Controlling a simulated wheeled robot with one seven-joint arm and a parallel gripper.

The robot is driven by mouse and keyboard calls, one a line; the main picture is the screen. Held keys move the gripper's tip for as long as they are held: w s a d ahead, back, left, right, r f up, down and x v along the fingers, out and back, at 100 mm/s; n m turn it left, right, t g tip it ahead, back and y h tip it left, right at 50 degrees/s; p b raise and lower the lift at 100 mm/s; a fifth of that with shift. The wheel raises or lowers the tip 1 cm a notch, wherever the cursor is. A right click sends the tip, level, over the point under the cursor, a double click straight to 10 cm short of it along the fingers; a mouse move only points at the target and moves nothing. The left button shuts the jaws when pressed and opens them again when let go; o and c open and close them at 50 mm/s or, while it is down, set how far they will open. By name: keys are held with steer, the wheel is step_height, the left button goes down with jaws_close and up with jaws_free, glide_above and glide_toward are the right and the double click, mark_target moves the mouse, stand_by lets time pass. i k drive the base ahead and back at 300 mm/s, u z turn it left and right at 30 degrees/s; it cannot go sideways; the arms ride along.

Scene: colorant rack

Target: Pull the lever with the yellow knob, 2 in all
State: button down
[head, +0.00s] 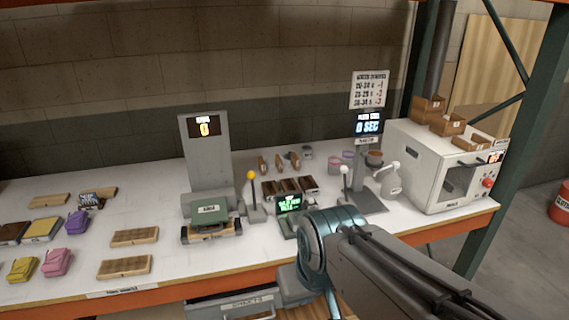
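The lever with the yellow knob (251,176) stands on the white workbench, just right of a tall grey machine (206,160). Its thin shaft looks nearly upright and rises from a small grey base (256,213). The machine's lit display (204,127) reads 0 in yellow. My arm reaches in from the lower right and its bend is in front of the bench edge, right of and below the lever. My gripper cannot be seen in the head view. Nothing visible touches the lever.
A small green-lit screen (289,203) and a dark block rack stand right of the lever. A white-knobbed lever (345,170) is farther right, near a white oven-like box (432,175). Wooden trays (134,236) and colored bags (58,262) lie left. A drawer (240,306) is below.

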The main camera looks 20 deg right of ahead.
mark_target(251, 174)
steer(key=z, duration=0.1)
steer(key=i, duration=1)
steer(key=u, duration=0.05)
